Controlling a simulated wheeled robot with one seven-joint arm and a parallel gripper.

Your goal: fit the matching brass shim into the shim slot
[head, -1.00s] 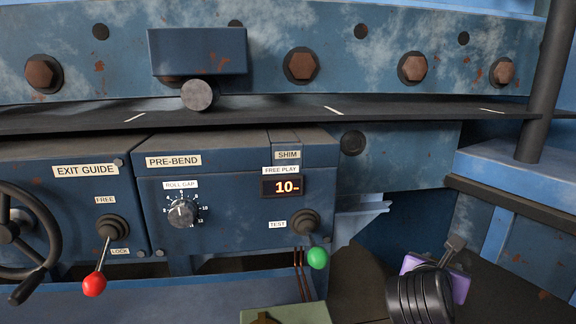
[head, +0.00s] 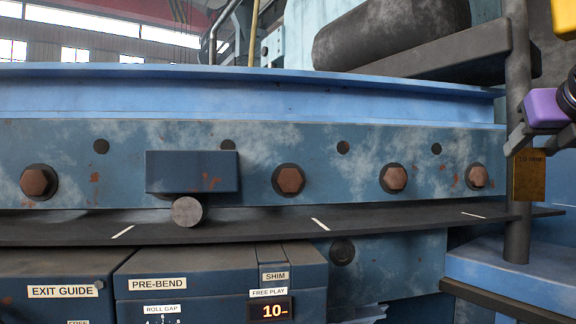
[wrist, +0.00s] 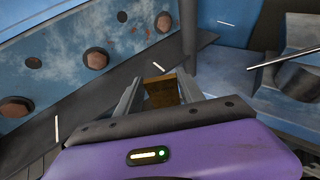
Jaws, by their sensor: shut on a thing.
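My gripper (head: 538,140) is at the right edge of the head view, shut on a brass shim (head: 529,178). The shim hangs upright below the fingers and bears small print that seems to read 10 mm. In the wrist view the shim (wrist: 162,93) sits between the two fingers. The SHIM label (head: 275,276) is on the blue pre-bend housing (head: 215,262), left of and lower than the shim. A narrow section with dark seams (head: 285,253) lies above that label; I cannot make out the slot opening itself. The free play display (head: 270,311) reads 10 with a trailing mark.
A dark ledge (head: 250,228) runs across above the housing, below a blue beam (head: 330,165) with rusty bolts. A dark upright post (head: 517,90) stands beside the shim. A blue block (head: 195,172) with a round knob juts out from the beam.

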